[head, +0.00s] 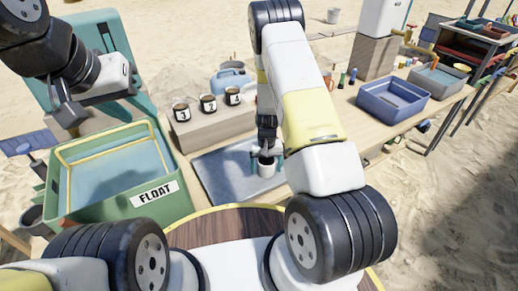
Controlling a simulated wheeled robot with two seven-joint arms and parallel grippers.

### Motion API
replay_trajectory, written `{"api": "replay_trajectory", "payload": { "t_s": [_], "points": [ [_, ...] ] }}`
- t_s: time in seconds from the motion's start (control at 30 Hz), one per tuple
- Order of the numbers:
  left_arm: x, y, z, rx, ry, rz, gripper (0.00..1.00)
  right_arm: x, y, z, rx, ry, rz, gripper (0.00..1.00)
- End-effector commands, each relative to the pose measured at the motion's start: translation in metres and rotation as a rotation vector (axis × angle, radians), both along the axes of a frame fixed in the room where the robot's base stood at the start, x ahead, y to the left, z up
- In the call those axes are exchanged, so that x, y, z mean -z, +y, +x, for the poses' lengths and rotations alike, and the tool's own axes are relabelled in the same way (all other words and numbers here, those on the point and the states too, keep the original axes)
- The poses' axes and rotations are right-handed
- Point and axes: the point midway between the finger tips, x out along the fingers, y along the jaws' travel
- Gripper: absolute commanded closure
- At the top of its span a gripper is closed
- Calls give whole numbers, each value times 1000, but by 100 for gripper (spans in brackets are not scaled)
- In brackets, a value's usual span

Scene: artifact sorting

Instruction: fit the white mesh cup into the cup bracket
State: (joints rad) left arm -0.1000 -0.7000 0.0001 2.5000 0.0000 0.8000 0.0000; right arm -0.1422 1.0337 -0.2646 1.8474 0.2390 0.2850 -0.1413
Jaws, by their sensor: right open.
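A small white cup (267,169) stands on the grey-blue tray at the middle of the bench. I take it for the white mesh cup; its mesh is too small to make out. My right gripper (267,151) points down right at the cup's rim. It is open, and the cup's upper part is partly hidden by it; I cannot tell whether they touch. My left gripper (70,114) hangs over the far left corner of the green tub, away from the cup, with nothing visible in it. I cannot make out the cup bracket; my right arm hides part of the bench.
The grey-blue tray (213,177) lies before a wooden ledge with several numbered dark cups (208,103). A green FLOAT tub (122,211) with water stands left. A blue bin (388,103) and a grey bin (436,82) stand right. A blue jug (232,77) is behind.

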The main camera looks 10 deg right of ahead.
Motion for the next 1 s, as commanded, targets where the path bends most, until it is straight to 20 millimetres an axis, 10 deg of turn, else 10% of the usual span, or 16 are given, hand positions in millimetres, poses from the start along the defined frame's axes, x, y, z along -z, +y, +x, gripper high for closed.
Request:
{"api": "replay_trajectory", "payload": {
  "t_s": [0.13,0.47,1.0],
  "points": [
    [0,0,0,0,0,0,64,0,0,0,0,-1,0,16],
    [0,0,0,0,0,0,64,-1,0,0,0,-1,0,78],
    [0,0,0,0,0,0,64,-25,0,1,0,-4,0,78]
  ]
}}
